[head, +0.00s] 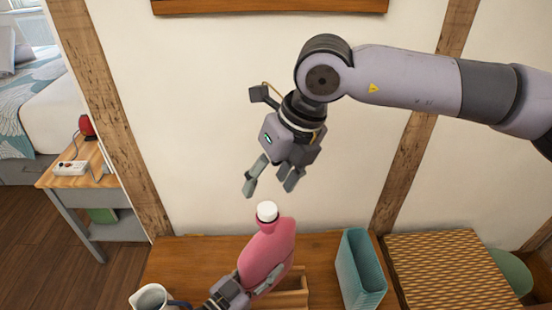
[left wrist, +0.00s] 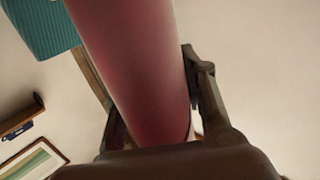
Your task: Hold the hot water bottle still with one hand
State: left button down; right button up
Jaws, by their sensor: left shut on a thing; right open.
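A pink hot water bottle (head: 268,252) with a white cap (head: 267,211) stands a little tilted over the wooden table in the head view. My left gripper (head: 244,290) is shut on its body from the lower left. In the left wrist view the bottle (left wrist: 140,60) fills the space between the two fingers, and the tips are partly hidden. My right gripper (head: 270,188) is open and empty, pointing down just above the cap and apart from it.
A wooden box (head: 290,290) sits behind the bottle's lower part. A teal container (head: 360,270) and a woven box (head: 448,272) stand to the right. A grey jug (head: 150,298) is at the front left. A side table (head: 75,178) stands farther left.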

jog(key=n, duration=0.4)
jog(key=shift+r, duration=0.25)
jog(key=n, duration=0.6)
jog(key=shift+r, duration=0.35)
jog(key=n, duration=0.6)
jog(key=shift+s+r+h, duration=0.1)
jog(key=shift+r+h, duration=0.25)
jog(key=shift+h, duration=0.05)
jog(key=n, duration=0.4)
jog(key=shift+d+r, duration=0.1)
jog(key=shift+r, duration=0.15)
jog(key=n, duration=0.7)
jog(key=r+n, duration=0.1)
jog(key=n, duration=0.6)
jog(key=r+n+h, duration=0.1)
jog(key=n, duration=0.6)
jog(key=shift+s+d+r, duration=0.25)
jog(key=shift+d, duration=0.15)
